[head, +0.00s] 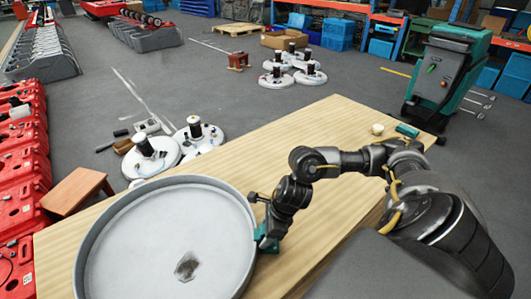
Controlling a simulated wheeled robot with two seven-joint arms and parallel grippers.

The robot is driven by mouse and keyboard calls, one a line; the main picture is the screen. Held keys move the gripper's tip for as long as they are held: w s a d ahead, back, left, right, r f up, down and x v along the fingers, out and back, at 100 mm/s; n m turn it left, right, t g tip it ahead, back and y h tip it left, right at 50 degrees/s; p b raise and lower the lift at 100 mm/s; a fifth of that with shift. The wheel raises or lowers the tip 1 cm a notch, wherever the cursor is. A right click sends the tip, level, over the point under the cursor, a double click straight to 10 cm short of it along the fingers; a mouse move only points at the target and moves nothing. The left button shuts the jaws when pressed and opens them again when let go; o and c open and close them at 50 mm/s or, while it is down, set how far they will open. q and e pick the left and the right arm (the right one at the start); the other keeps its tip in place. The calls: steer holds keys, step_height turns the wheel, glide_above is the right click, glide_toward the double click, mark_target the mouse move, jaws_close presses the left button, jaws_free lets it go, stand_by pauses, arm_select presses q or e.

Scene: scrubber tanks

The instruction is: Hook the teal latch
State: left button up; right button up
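A large round grey tank or lid (150,235) lies on the wooden table at the lower left, with a dark patch on its pale inner face. A small teal part (267,240), which looks like the teal latch, is at its right rim. My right gripper (262,215) is at that rim, close over the teal part. Whether its fingers touch or grip the part is unclear, because the gripper and wrist hide some of it. I cannot see whether the latch is hooked. My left gripper is not in view.
The wooden table (310,130) is bare in its middle. A pale knob (377,129) and another teal piece (407,130) lie near its far right corner. A teal and grey scrubber machine (445,75) stands beyond. Red cases (22,170) line the left.

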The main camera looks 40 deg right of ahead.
steer(key=shift+o, duration=0.2)
steer(key=shift+r, duration=0.1)
steer(key=v, duration=1)
steer(key=shift+r, duration=0.25)
steer(key=shift+s+d, duration=0.1)
steer(key=shift+s, duration=0.05)
